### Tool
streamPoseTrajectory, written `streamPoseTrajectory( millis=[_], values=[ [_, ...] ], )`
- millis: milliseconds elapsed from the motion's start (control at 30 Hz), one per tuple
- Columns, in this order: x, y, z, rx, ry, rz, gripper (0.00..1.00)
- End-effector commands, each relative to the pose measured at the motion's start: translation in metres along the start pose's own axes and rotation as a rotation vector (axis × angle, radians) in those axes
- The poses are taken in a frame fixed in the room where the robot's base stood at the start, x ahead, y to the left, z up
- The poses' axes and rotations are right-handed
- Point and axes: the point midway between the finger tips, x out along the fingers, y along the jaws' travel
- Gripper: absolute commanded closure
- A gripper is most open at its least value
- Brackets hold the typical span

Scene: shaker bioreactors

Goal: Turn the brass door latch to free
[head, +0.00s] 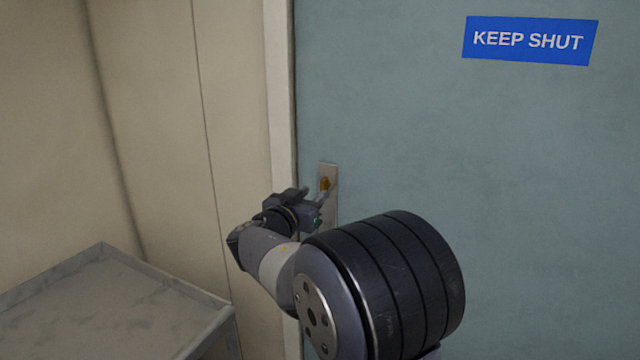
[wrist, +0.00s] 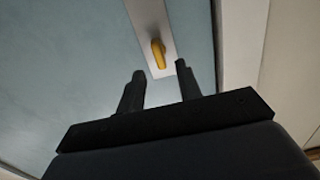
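The brass latch (head: 325,184) is a small yellow knob on a pale metal plate (head: 329,168) near the left edge of the grey-blue door (head: 400,120). In the wrist view the latch (wrist: 158,54) lies lengthwise along its plate (wrist: 148,20), just beyond the fingertips. My gripper (head: 316,193) is close to the latch in the head view. In the wrist view my gripper (wrist: 160,69) has its two fingers apart, with nothing between them. The lower part of the plate is hidden behind my arm in the head view.
A blue KEEP SHUT sign (head: 529,41) is on the upper right of the door. A pale door frame (head: 280,100) runs along the door's left edge. A grey table or cart top (head: 110,300) stands at the lower left, near my arm.

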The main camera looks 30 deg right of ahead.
Motion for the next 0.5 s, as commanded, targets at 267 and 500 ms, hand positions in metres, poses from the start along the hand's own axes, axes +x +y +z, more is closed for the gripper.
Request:
streamPoseTrajectory(
  millis=[267, 500],
  values=[
    [0.043, 0.0, -0.002, 0.0, 0.0, 0.002, 0.66],
    [0.052, 0.0, -0.001, 0.0, 0.0, 0.0, 0.66]
  ],
)
